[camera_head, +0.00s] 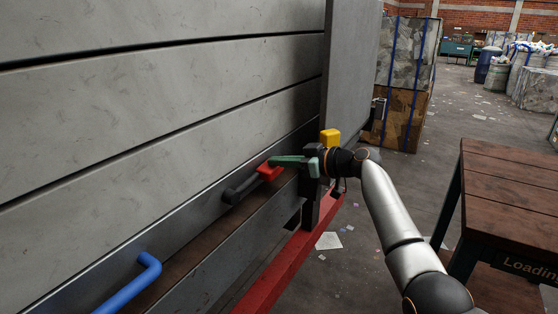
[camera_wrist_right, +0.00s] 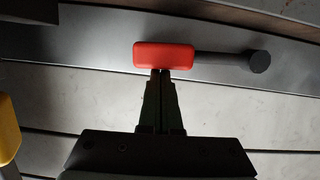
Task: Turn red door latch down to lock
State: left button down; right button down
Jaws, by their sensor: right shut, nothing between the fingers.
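The red latch (camera_head: 268,172) is a red block on a dark grey lever (camera_head: 240,189), mounted on the metal panel in the middle of the head view. In the right wrist view the red latch (camera_wrist_right: 164,56) is at the top centre, with its dark lever (camera_wrist_right: 228,61) running to a round end at the right. My right gripper (camera_head: 278,161) has greenish fingers that are shut and empty. In the right wrist view its fingertips (camera_wrist_right: 161,73) are at the edge of the red block; I cannot tell whether they touch it. My left gripper is out of view.
A blue handle (camera_head: 137,284) sticks out at the lower left. A yellow block (camera_head: 330,138) is behind my right wrist. A red beam (camera_head: 290,262) runs below the gripper. A wooden table (camera_head: 512,178) stands at the right, with open floor behind it.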

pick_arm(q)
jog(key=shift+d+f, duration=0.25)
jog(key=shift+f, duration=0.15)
pick_arm(e)
jog(key=shift+w+f+m, duration=0.1)
jog(key=shift+f+m, duration=0.3)
jog(key=shift+f, duration=0.2)
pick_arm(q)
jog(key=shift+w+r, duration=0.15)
pick_arm(e)
jog(key=shift+d, duration=0.1)
